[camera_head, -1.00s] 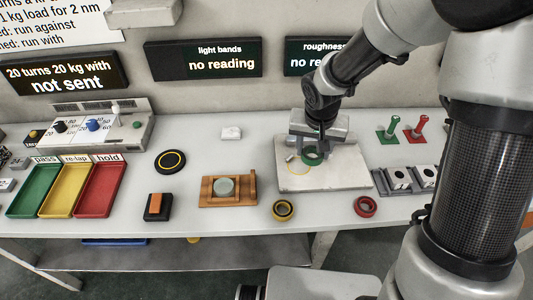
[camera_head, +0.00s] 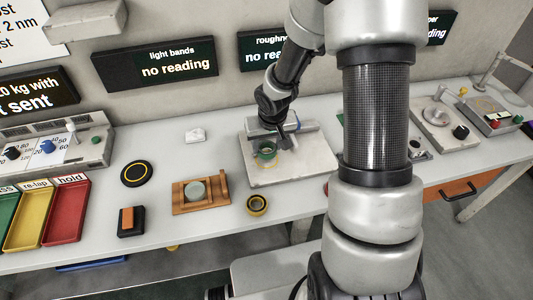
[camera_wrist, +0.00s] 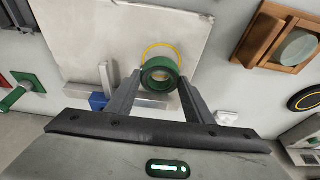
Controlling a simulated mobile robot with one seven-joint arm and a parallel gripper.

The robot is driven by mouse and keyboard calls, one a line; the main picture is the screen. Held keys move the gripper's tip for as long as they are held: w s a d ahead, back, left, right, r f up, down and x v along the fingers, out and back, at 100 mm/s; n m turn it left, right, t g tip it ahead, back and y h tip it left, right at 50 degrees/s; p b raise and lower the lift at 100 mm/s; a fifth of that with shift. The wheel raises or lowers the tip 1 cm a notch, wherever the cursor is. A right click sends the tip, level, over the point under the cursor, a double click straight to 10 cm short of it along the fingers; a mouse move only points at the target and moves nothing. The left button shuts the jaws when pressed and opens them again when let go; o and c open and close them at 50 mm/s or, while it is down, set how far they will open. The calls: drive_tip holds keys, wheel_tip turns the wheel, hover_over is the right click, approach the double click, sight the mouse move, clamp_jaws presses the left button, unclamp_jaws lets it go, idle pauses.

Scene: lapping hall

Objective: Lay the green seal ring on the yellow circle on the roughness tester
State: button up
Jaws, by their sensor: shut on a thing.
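The green seal ring (camera_head: 266,151) is held in my gripper (camera_head: 270,142), over the pale plate of the roughness tester (camera_head: 312,160). In the wrist view the ring (camera_wrist: 160,73) sits between the two fingers of my gripper (camera_wrist: 160,80), which are shut on its sides. The yellow circle (camera_wrist: 164,46) is on the plate, and its arc shows past the ring's far edge; the ring hides the rest. The ring overlaps the circle in this view but looks off its centre. I cannot tell the gap between ring and plate.
A yellow-and-black ring (camera_head: 257,205) lies in front of the plate. A wooden fixture with a grey disc (camera_head: 195,190) and a black disc (camera_head: 137,173) stand to the left. A blue block (camera_wrist: 98,101) is by the plate's edge. My arm hides the bench right of the plate.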

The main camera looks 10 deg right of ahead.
drive_tip(key=shift+f+b, duration=0.4)
drive_tip(key=shift+f, duration=1.25)
drive_tip(key=shift+f, duration=0.2)
drive_tip(key=o, duration=1.1)
drive_tip(key=shift+c, duration=0.2)
drive_tip(key=shift+r, duration=0.1)
drive_tip(key=shift+r, duration=0.55)
drive_tip(key=p+v, duration=0.3)
drive_tip(key=v, duration=0.8)
drive_tip(key=shift+p, duration=0.3)
drive_tip(key=shift+s, duration=0.15)
